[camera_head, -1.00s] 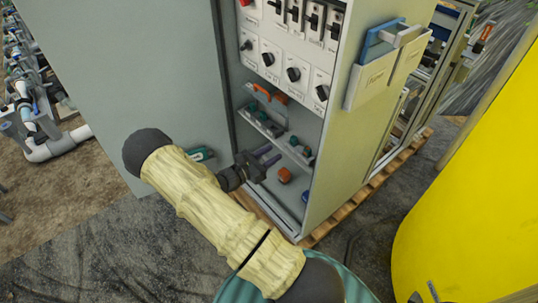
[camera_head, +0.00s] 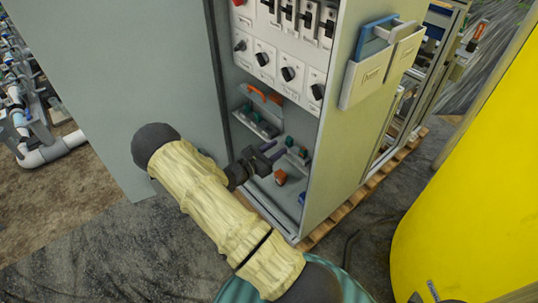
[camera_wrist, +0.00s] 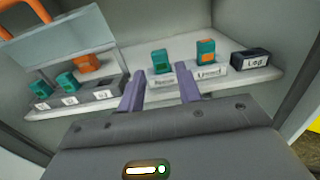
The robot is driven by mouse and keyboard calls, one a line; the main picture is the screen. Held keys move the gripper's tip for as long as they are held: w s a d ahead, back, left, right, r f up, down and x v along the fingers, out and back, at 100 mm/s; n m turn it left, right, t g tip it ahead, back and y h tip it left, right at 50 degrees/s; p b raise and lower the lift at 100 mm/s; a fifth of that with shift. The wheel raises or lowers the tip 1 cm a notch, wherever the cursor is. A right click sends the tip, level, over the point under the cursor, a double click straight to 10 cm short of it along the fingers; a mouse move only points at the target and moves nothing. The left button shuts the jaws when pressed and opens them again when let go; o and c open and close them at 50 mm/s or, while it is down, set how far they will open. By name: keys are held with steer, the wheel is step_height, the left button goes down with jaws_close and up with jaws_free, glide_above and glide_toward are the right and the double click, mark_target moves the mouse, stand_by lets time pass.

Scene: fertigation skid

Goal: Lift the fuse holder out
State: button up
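In the wrist view, a teal module (camera_wrist: 160,62) sits on a labelled white base, between and beyond my fingertips. A teal and orange module (camera_wrist: 206,52) sits on a similar base to its right. Two more teal modules (camera_wrist: 66,82) and an orange one (camera_wrist: 87,63) sit on a labelled strip at left. I cannot tell for certain which is the fuse holder. My gripper (camera_wrist: 158,92) is open and empty, its two purple fingers apart and short of the modules. In the head view my gripper (camera_head: 268,157) reaches into the cabinet's lower compartment.
The grey cabinet (camera_head: 335,165) has side walls close around the opening. A knob panel (camera_head: 278,64) is above. A black labelled box (camera_wrist: 250,58) stands right of the modules. A clear panel with an orange handle (camera_head: 265,95) is at left. A yellow tank (camera_head: 475,190) stands right.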

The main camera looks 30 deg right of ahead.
mark_target(287, 141)
steer(key=shift+w+d, duration=0.15)
steer(key=shift+d, duration=0.75)
steer(key=shift+w+d+p, duration=0.2)
steer(key=shift+d+p, duration=0.3)
steer(key=shift+d, duration=0.85)
jaws_close()
steer(key=shift+r+p, duration=1.2)
steer(key=shift+r, duration=0.05)
steer(key=shift+a, duration=0.1)
steer(key=s+a+p, duration=0.1)
steer(key=a+p, duration=0.1)
steer(key=a, duration=0.4)
steer(key=shift+a, duration=0.4)
